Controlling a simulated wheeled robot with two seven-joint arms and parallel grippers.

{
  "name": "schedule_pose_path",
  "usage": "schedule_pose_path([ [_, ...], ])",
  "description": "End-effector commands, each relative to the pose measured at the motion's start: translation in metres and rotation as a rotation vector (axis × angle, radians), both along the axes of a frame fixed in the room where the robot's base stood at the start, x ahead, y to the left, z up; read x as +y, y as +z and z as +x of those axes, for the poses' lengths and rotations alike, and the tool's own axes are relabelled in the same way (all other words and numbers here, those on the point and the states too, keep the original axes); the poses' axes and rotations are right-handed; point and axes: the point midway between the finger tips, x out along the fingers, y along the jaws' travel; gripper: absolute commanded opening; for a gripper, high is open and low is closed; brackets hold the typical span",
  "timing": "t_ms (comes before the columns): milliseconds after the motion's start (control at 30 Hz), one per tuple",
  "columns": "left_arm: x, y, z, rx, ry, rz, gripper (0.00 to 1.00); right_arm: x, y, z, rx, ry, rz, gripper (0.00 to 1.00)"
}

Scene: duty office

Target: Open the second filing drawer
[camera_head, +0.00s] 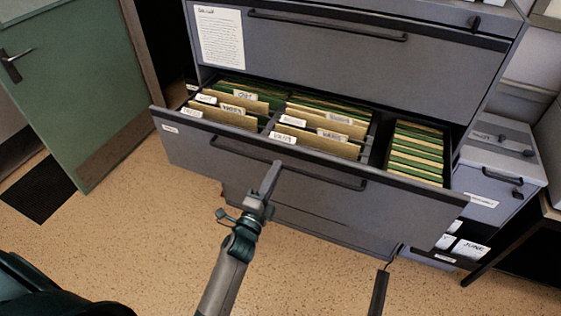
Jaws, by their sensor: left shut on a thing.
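A grey filing cabinet (350,62) stands across the middle of the view. Its upper drawer front, with a dark bar handle (330,27), is shut. The drawer below it (400,207) is pulled out, and rows of tan and green folders with white labels show inside. This drawer has a long dark bar handle (335,180) on its front. The gripper partly hides the handle there. I cannot make out my right gripper.
A green door (70,85) with a dark lever handle stands at the left, with a dark mat (38,188) before it. A smaller grey cabinet (500,165) stands at the right. Speckled tan floor (150,230) is clear at lower left.

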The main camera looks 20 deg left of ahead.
Motion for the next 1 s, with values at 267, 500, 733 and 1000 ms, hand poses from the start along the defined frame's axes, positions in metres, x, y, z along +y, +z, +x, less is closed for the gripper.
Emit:
schedule_pose_path([
  [267, 0.001, -0.002, -0.047, 0.006, 0.001, -0.001, 0.0, 0.0, 0.005, 0.001, -0.001, 0.0, 0.0, 0.31],
  [500, 0.002, -0.002, -0.068, 0.004, 0.0, -0.001, 0.0, 0.0, 0.006, 0.002, -0.002, 0.0, 0.0, 0.31],
  [733, 0.002, -0.002, -0.073, 0.004, 0.0, -0.001, 0.0, 0.0, 0.006, 0.002, -0.002, 0.0, 0.0, 0.31],
  [1000, 0.002, -0.002, -0.072, 0.004, 0.0, 0.0, 0.13, 0.0, 0.006, 0.002, -0.002, 0.0, 0.0, 0.31],
])
